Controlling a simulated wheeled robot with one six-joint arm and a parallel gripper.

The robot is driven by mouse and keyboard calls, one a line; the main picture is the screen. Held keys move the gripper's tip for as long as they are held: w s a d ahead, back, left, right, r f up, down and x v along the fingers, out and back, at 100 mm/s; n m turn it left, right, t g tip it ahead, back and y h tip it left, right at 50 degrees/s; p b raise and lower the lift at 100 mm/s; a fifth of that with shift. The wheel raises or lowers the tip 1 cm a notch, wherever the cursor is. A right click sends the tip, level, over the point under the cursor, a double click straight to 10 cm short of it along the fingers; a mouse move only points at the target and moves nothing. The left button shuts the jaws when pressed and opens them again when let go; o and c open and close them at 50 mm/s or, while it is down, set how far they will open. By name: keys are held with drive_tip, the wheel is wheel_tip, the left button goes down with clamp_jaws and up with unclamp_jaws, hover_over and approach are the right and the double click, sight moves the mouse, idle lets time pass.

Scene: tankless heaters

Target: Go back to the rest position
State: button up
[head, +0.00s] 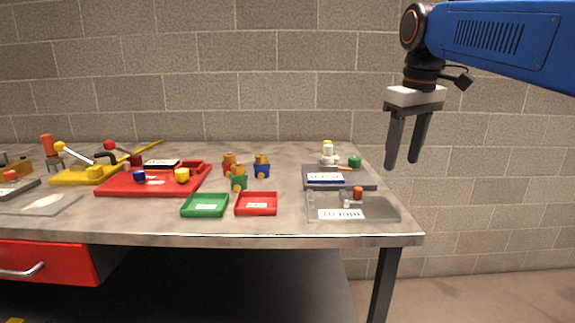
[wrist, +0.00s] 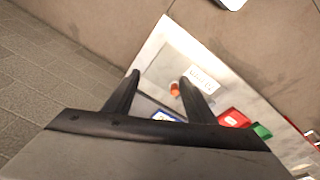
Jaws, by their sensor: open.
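My gripper (head: 404,164) hangs from my blue arm at the right of the head view, pointing down. It is beyond the right end of the workbench (head: 300,230) and above the height of its top. Its two dark fingers are apart with nothing between them. In the wrist view the fingers of my gripper (wrist: 160,77) frame the end of the bench, which lies some way below and beyond them. Nothing touches the fingers.
At the bench's right end lie a clear plate (head: 375,208) and a grey tray (head: 365,182). A green tray (head: 205,206), a red tray (head: 257,204) and a larger red tray (head: 150,185) lie further left. A red drawer (head: 60,262) hangs below. A block wall stands behind.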

drive_tip(key=s+d+f+m+t, duration=0.1)
drive_tip(key=s+f+m, duration=0.1)
drive_tip(key=s+f, duration=0.9)
drive_tip(key=s+d+f+m+t, duration=0.2)
drive_tip(key=s+f, duration=0.9)
drive_tip(key=f, duration=0.6)
drive_tip(key=shift+d+f+m, duration=0.25)
drive_tip(key=shift+d+m, duration=0.05)
drive_tip(key=shift+m, duration=0.4)
